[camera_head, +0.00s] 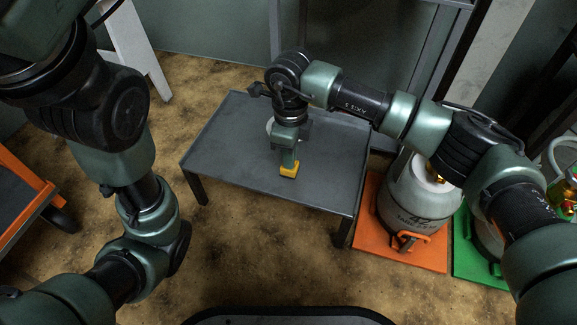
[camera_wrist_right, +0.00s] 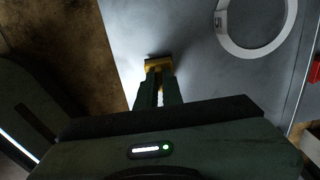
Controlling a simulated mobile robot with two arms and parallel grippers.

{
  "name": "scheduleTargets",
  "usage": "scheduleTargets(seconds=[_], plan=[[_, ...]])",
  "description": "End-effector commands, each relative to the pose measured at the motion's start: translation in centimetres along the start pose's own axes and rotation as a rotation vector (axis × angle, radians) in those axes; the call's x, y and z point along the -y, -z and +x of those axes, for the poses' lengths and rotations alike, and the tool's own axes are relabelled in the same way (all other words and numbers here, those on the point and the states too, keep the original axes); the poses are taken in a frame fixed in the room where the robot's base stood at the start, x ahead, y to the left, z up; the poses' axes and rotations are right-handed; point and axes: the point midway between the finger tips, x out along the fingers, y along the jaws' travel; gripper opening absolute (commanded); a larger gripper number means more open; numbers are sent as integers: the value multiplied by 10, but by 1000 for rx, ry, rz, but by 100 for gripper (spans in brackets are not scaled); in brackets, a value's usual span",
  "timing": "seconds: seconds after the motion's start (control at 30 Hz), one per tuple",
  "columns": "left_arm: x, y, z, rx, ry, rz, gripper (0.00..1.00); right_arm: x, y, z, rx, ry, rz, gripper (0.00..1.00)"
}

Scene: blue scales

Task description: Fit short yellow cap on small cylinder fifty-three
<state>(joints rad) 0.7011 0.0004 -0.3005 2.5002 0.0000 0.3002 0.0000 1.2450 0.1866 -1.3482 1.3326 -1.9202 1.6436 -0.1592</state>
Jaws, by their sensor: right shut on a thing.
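The short yellow cap (camera_head: 289,170) is at the tips of my right gripper (camera_head: 288,160), over the grey table. My right gripper is shut on it; in the right wrist view the cap (camera_wrist_right: 153,64) shows between and beyond the two fingers (camera_wrist_right: 158,82). Whether the cap touches the table top is hard to tell. A grey cylinder (camera_head: 412,205) stands upright on an orange platform right of the table, apart from the cap. Its marking is too small to read surely, and my right arm hides part of its top. My left arm shows, but its gripper does not.
The grey table (camera_head: 225,150) is mostly bare, with a pale ring (camera_wrist_right: 222,25) on it. The orange platform (camera_head: 371,235) stands close to the table's right side. A green platform (camera_head: 470,262) with another, mostly hidden cylinder is farther right. An orange cart (camera_head: 25,210) is at left.

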Motion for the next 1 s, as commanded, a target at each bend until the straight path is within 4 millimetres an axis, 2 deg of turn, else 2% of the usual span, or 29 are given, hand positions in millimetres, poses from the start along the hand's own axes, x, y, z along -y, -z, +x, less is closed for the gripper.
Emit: scheduleTargets(seconds=[0.5, 0.87, 1.0], plan=[[5, -8, 21, 1, 0, 1, 31, 0, 0, -29, 0, 0, 0, 0], [5, -8, 22, 1, 0, 1, 31, 0, 0, -31, 0, 0, 0, 0], [8, -14, 26, 13, 7, -1, 31, 2, 7, -44, 2, 0, -55, 0]])
